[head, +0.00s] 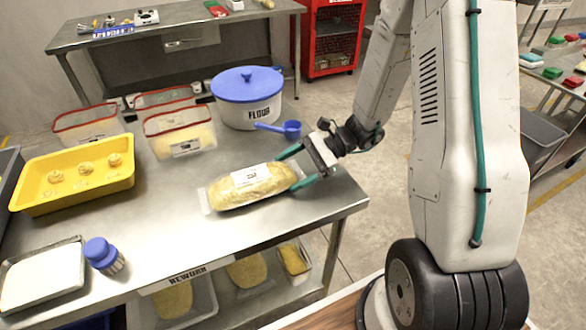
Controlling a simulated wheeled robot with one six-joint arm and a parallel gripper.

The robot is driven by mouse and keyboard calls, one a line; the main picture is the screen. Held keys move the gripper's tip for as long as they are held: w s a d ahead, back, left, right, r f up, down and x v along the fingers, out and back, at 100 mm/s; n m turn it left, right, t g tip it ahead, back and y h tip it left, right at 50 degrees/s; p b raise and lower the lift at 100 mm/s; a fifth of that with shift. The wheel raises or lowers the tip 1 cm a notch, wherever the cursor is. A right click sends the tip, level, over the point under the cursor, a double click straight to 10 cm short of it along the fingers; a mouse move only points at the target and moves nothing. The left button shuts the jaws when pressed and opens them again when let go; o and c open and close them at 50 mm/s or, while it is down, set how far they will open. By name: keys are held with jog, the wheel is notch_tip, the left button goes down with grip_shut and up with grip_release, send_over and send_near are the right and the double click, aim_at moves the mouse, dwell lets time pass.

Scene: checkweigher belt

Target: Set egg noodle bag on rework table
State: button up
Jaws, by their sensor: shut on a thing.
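The egg noodle bag (236,191) is a clear bag of yellow noodles with a white label. It lies at the right part of the steel rework table (170,235), which has a "REWORK" label on its front edge. My gripper (302,168) reaches in from the right, with its teal fingers shut on the right end of the bag. The bag looks level and at or very close to the table top; I cannot tell whether it fully rests there.
A white flour tub (247,112) with a blue lid and a blue scoop (290,129) stand behind the bag. Red-rimmed containers (180,137), a yellow tray (75,178), a blue-capped shaker (104,256) and a white tray (42,278) occupy the left. Bare steel lies left of the bag.

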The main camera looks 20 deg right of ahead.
jog(key=o, duration=1.5)
jog(key=v, duration=1.1)
jog(key=shift+d+r, duration=0.2)
jog(key=shift+d, duration=0.1)
jog(key=shift+s+a+r+n+h, duration=1.3)
jog(key=shift+s+r+n+h, duration=0.95)
jog(key=shift+s+r+n, duration=0.95)
jog(key=shift+s+a+r+n+h, duration=1.25)
jog(key=shift+s+r+n+h, duration=1.3)
jog(key=shift+s, duration=1.3)
jog(key=shift+s+a+r+n+h, duration=1.3)
jog(key=shift+s+r+n+h, duration=0.7)
jog(key=shift+s+r+n, duration=1)
jog(key=shift+s+r+m, duration=0.15)
jog(key=shift+s+m, duration=0.2)
jog(key=shift+s, duration=0.15)
